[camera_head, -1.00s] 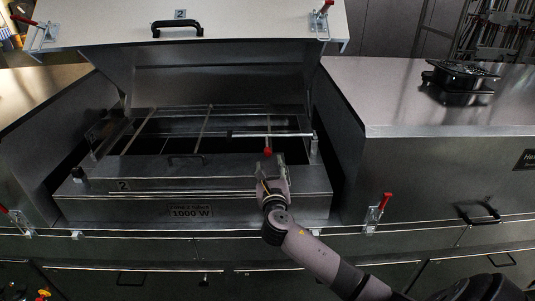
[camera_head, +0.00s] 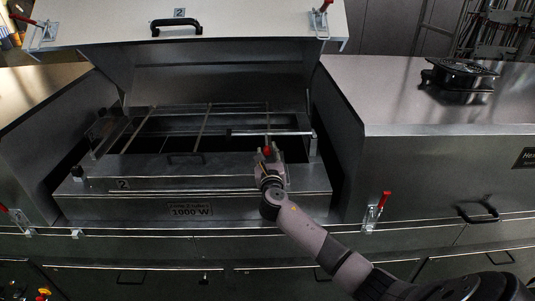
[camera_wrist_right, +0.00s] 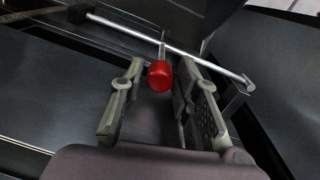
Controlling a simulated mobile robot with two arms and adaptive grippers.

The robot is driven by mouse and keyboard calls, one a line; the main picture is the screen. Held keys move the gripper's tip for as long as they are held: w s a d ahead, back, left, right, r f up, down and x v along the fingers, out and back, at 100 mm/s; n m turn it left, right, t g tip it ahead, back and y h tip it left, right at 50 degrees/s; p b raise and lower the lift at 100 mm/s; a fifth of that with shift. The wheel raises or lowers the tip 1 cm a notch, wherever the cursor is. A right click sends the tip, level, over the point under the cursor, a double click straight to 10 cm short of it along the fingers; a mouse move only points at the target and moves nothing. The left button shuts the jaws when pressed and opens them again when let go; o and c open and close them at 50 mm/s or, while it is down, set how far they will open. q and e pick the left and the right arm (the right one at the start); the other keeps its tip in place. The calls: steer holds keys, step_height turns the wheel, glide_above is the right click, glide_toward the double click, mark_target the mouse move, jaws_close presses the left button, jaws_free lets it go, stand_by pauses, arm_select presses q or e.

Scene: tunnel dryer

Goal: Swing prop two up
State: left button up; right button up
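Prop two shows as a thin silver rod (camera_head: 290,132) lying flat across the right of the opened unit marked 2; it also crosses the top of the right wrist view (camera_wrist_right: 205,62). A red knob (camera_wrist_right: 160,75) on a short stem sticks out from the rod towards me; it is small in the head view (camera_head: 267,151). My right gripper (camera_wrist_right: 158,98) is open, its fingers apart on either side of the knob. Whether a finger touches the knob I cannot tell. In the head view my right gripper (camera_head: 271,156) sits at the unit's front edge. My left gripper is not in view.
The white lid (camera_head: 235,22) marked 2 stands raised behind the opening. Side walls (camera_head: 345,140) flank the unit. A black round device (camera_head: 462,75) stands on the right top. Red-handled latches (camera_head: 377,210) line the front.

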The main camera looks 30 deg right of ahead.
jaws_close()
stand_by(0.6)
